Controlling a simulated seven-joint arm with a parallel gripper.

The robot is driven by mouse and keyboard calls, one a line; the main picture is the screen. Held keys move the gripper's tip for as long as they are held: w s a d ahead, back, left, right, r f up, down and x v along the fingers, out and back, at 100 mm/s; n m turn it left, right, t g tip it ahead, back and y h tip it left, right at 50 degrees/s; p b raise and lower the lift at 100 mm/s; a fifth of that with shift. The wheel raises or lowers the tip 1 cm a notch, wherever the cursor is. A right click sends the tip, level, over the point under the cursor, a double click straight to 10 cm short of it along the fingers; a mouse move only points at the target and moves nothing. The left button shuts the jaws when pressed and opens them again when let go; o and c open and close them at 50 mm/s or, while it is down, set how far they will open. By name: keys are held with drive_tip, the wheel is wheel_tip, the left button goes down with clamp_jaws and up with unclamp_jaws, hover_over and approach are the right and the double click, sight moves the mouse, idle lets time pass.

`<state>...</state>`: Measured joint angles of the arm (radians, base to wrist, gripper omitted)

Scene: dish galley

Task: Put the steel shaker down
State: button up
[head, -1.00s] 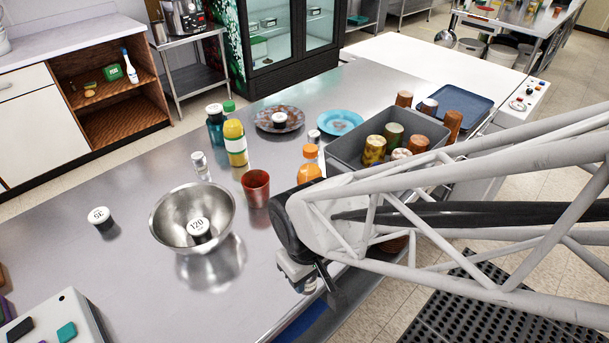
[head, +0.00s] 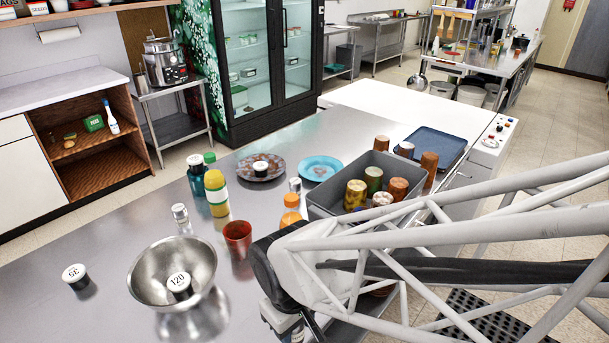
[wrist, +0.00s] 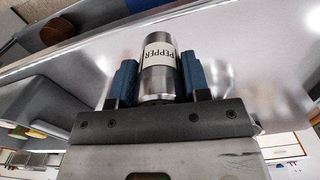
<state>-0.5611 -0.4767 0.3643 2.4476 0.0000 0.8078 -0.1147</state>
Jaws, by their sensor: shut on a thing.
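The steel shaker (wrist: 158,76), a metal cylinder with a pale PEPPER label, is between the two blue fingers of my gripper (wrist: 158,88) in the wrist view. The fingers are shut on its sides. In the head view my gripper (head: 290,328) is at the bottom edge of the picture, by the near edge of the steel counter (head: 90,240). Its fingertips and the held shaker cannot be made out there. Whether the shaker touches anything below it cannot be told.
A steel bowl (head: 143,277) with a 120-marked jar (head: 180,284) stands left of my gripper. A red cup (head: 238,238), an orange-capped bottle (head: 291,212) and a grey bin (head: 322,200) stand beyond it. Another small shaker (head: 181,213) is farther left. Bare counter lies between these.

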wheel_tip(320, 180, up, 15)
drive_tip(key=w+a+r+m, duration=0.1)
drive_tip(key=w+r, duration=0.2)
drive_tip(key=w, duration=1.2)
drive_tip(key=w+r+m, duration=0.2)
drive_tip(key=w+r, duration=0.1)
drive_tip(key=w, duration=1.2)
drive_tip(key=w+d+f+m, duration=0.15)
drive_tip(key=w+d, duration=0.35)
drive_tip(key=w, duration=0.7)
drive_tip(key=w+d+f+m, duration=0.1)
drive_tip(key=w+d+f, duration=0.2)
drive_tip(key=w+d, duration=0.55)
drive_tip(key=w+d+f+m, duration=0.1)
drive_tip(key=w+d+f, duration=0.15)
drive_tip(key=w, duration=1.25)
wheel_tip(320, 180, down, 10)
drive_tip(key=shift+s, duration=0.25)
drive_tip(key=shift+f+n, duration=0.15)
drive_tip(key=shift+n, duration=0.1)
drive_tip(key=shift+f, duration=2.45)
